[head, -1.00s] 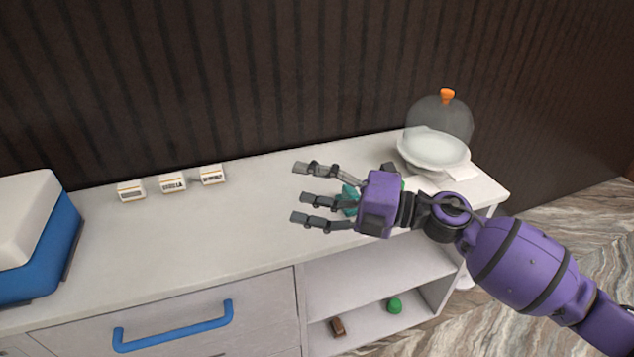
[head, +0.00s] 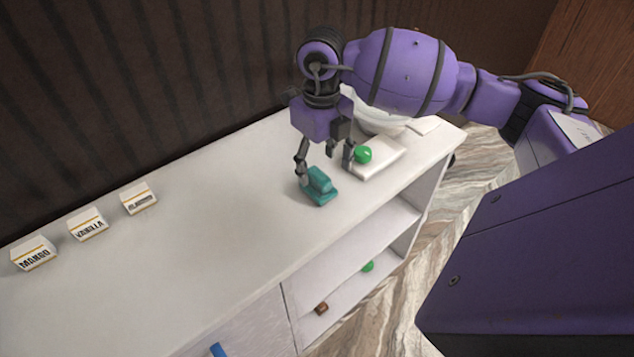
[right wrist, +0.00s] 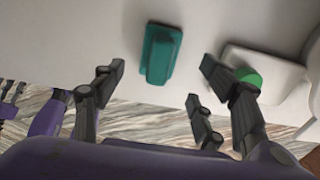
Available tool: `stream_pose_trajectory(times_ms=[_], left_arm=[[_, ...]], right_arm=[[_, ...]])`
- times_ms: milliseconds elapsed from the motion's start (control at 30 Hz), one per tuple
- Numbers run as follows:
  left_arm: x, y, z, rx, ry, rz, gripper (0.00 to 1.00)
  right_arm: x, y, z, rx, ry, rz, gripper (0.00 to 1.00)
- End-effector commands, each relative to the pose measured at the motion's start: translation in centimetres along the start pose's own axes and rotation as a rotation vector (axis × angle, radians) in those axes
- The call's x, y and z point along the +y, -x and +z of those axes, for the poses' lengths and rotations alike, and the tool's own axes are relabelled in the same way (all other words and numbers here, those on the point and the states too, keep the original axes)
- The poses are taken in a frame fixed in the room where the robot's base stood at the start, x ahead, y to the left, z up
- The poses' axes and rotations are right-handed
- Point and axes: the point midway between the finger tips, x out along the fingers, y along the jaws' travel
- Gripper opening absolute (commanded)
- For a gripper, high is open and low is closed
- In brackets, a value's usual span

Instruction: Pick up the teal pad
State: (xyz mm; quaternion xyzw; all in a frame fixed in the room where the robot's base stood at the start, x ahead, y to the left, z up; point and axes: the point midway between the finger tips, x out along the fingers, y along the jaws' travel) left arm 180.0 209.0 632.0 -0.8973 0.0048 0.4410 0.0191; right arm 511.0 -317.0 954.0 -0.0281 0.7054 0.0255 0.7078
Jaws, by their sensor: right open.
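The teal pad (head: 320,187) is a small block with a raised grip on top, lying on the white counter near its front edge. It also shows in the right wrist view (right wrist: 158,58), between and beyond my fingertips. My right gripper (head: 326,168) points down over the counter at the pad, its fingers spread. In the head view one finger is close beside the pad's left side; I cannot tell whether it touches. In the right wrist view the fingers are apart with nothing between their tips.
Small boxes labelled mango (head: 33,254), vanilla (head: 87,224) and a third (head: 138,198) stand at left. The middle counter is clear.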

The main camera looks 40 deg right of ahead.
Motion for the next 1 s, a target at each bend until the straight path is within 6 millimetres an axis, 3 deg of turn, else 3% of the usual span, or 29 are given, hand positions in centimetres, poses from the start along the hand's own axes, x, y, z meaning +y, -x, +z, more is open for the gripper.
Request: stream_pose_trajectory(times_ms=[100, 333, 667, 1000], left_arm=[[-0.1, 0.2, -0.3, 0.003, 0.001, -0.001, 0.4], [0.1, -0.1, -3.5, 0.062, 0.0, 0.004, 0.4], [0.1, -0.1, -2.8, 0.048, 0.001, 0.003, 0.4], [0.0, 0.3, -1.8, 0.03, 0.003, 0.0, 0.4]], right_arm=[[0.1, -1.3, 0.0, 0.0, 0.001, 0.003, 0.66], [0.1, -4.7, -0.1, 0.0, 0.001, 0.005, 0.66], [0.1, -5.6, 0.0, -0.003, 0.003, 0.004, 0.66], [0.1, -5.5, 0.0, -0.002, 0.003, 0.004, 0.21]])
